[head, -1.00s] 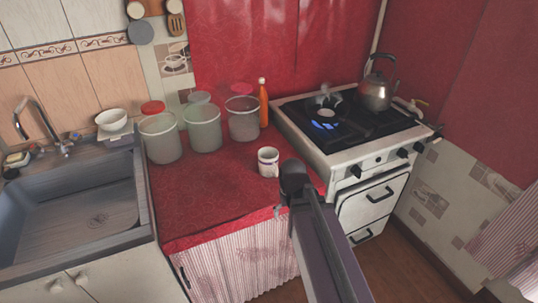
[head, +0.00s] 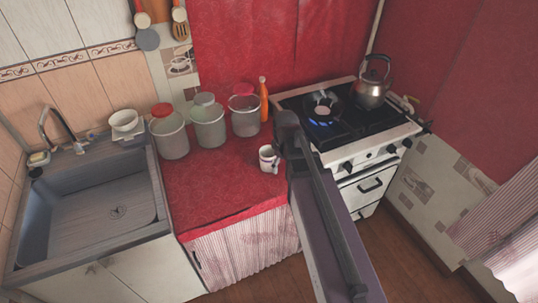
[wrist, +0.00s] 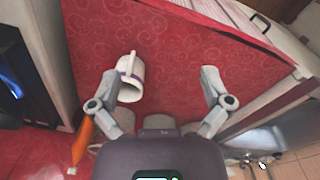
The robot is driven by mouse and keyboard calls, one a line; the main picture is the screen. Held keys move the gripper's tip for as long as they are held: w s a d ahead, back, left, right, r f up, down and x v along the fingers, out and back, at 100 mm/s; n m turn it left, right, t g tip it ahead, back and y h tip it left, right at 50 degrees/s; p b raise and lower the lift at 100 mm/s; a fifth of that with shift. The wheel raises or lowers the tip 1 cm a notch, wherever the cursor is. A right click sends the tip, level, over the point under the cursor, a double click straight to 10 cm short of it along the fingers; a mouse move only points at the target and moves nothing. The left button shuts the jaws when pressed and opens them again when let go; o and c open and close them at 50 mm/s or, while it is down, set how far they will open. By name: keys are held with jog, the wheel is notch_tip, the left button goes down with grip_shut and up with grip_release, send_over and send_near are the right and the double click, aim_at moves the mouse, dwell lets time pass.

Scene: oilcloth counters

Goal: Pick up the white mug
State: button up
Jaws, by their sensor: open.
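The white mug (head: 265,160) with a purple band stands on the red counter, just left of my arm in the head view. My gripper (wrist: 160,82) is open, fingers wide apart, with bare red cloth between the mug and the right finger. I cannot tell whether the left finger touches the mug. In the head view my arm mostly hides the gripper.
Several glass jars (head: 208,127) and an orange bottle (head: 263,98) stand behind the mug. The stove (head: 345,140) with a lit burner and a kettle (head: 371,88) is to the right. The sink (head: 90,205) is left. The front of the counter is clear.

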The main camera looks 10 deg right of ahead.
jog(key=w+a+n, duration=0.1)
jog(key=w+n, duration=1.1)
jog(key=n, duration=0.4)
jog(key=shift+w+a+r+g, duration=0.15)
jog(key=shift+w+r+g, duration=0.15)
jog(key=shift+r, duration=0.1)
jog(key=shift+f, duration=0.15)
jog(key=b, duration=0.8)
send_over(271, 162)
jog(key=s, duration=0.2)
notch_tip(271, 162, down, 8)
jog(key=shift+w+d+f, duration=0.15)
jog(key=shift+w+d, duration=0.05)
jog(key=shift+w, duration=0.05)
jog(key=f+b, duration=0.3)
jog(key=shift+s+d+f+b, duration=0.1)
jog(key=shift+d+f+b, duration=0.05)
jog(key=shift+d+b, duration=0.15)
jog(key=shift+f+b, duration=0.95)
